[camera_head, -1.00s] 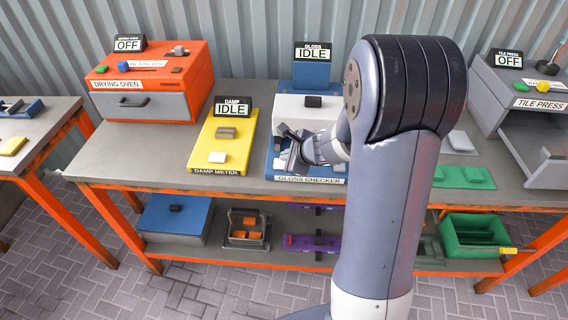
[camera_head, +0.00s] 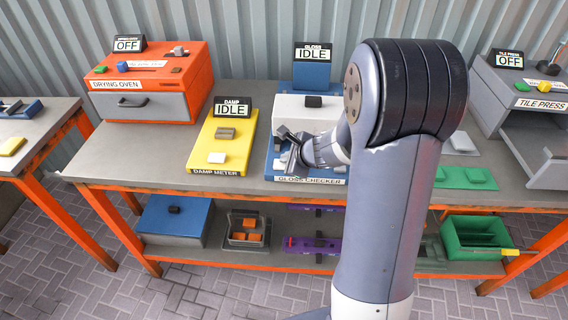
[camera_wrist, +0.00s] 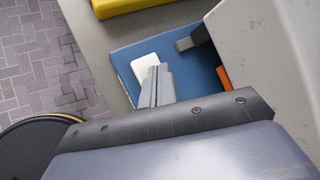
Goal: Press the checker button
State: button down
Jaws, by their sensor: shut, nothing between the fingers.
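The gloss checker has a blue base (camera_head: 272,172) and a pale grey housing (camera_head: 288,112), and its sign (camera_head: 312,53) reads IDLE. A white button (camera_wrist: 145,66) sits on the blue base in the wrist view. My gripper (camera_wrist: 158,72) is shut and empty, with its fingertips right beside the button and overlapping its edge. I cannot tell whether they touch it. In the head view my gripper (camera_head: 293,160) is low over the front of the base, and my arm hides the checker's right side.
The yellow damp meter (camera_head: 236,133) stands just left of the checker. The drying oven (camera_head: 190,70) is further left and the tile press (camera_head: 492,88) far right. In the wrist view a dark grey block (camera_wrist: 188,43) and an orange piece (camera_wrist: 223,76) are close to the housing.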

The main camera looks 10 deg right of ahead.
jog(key=shift+f+b, duration=0.3)
jog(key=shift+f, duration=0.05)
jog(key=shift+r, duration=0.1)
dwell(0.4)
jog(key=shift+r+p, duration=0.8)
jog(key=shift+r, duration=0.1)
jog(key=shift+r, duration=0.1)
notch_tip(320, 180, up, 5)
jog(key=p, duration=0.4)
jog(key=shift+f, duration=0.3)
